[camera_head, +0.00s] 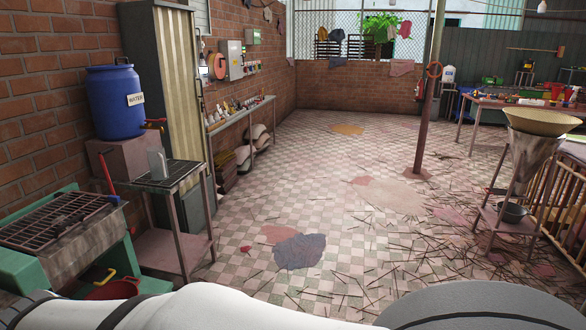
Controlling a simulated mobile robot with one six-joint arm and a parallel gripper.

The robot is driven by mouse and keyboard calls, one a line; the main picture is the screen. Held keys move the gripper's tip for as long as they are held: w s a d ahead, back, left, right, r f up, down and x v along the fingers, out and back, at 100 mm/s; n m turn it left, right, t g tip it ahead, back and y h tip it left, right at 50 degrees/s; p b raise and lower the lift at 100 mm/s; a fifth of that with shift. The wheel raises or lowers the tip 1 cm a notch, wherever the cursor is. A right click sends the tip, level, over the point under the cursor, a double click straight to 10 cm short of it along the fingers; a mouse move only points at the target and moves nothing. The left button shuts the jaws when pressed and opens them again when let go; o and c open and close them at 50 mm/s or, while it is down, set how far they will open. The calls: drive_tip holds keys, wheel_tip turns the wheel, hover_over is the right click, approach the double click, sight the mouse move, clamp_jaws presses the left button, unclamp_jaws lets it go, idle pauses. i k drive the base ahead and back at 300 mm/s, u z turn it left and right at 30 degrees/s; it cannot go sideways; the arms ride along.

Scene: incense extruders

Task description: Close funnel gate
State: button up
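A metal funnel (529,160) stands at the right on a small metal stand (500,229). Its wide upper rim (540,122) is yellowish and flared. A metal bowl (513,213) sits on the stand under the funnel's narrow end. The funnel's gate is too small to make out, so I cannot tell whether it is open or shut. White and grey parts of my arm cross the bottom edge of the view, well apart from the funnel. My gripper is not in view.
Thin dark sticks litter the tiled floor (340,215) before the funnel stand. A pole (427,100) rises left of it; a wooden railing (565,210) runs at its right. A blue water barrel (116,103), small table (170,180) and green-framed grill (65,218) line the left. The middle floor is open.

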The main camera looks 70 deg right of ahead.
sight(494, 192)
drive_tip(key=z, duration=3.65)
drive_tip(key=i, duration=1.85)
drive_tip(key=u, duration=0.2)
drive_tip(key=i, duration=4.1)
drive_tip(key=u, duration=0.05)
